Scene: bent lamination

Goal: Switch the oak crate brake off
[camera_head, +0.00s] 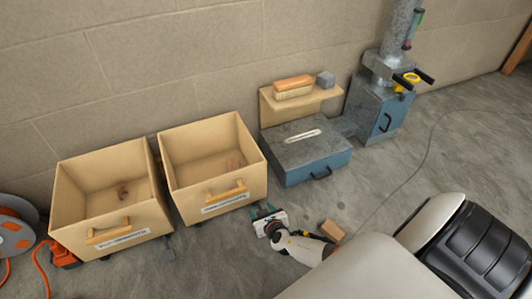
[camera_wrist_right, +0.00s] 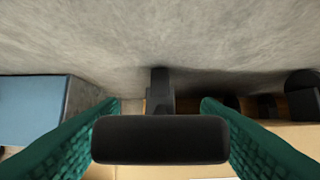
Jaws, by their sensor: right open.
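Two open light-wood crates stand by the wall, a left one (camera_head: 110,205) and a right one (camera_head: 213,172). Each has a wooden handle and a front label too small to read, so I cannot tell which is oak. A dark pedal (camera_head: 168,255) shows at the left crate's lower right corner. My right gripper (camera_head: 264,210) is low at the right crate's front right corner, its green fingers open. In the wrist view a black pedal-like bar (camera_wrist_right: 160,140) on a dark stem lies between the open fingers (camera_wrist_right: 160,106), with no visible grip on it. My left gripper is not in view.
A grey-blue box (camera_head: 305,150) with a dark handle stands right of the crates. A wood block (camera_head: 333,230) lies on the floor beside my right arm. An orange cable reel (camera_head: 15,228) stands far left. Open floor lies to the right.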

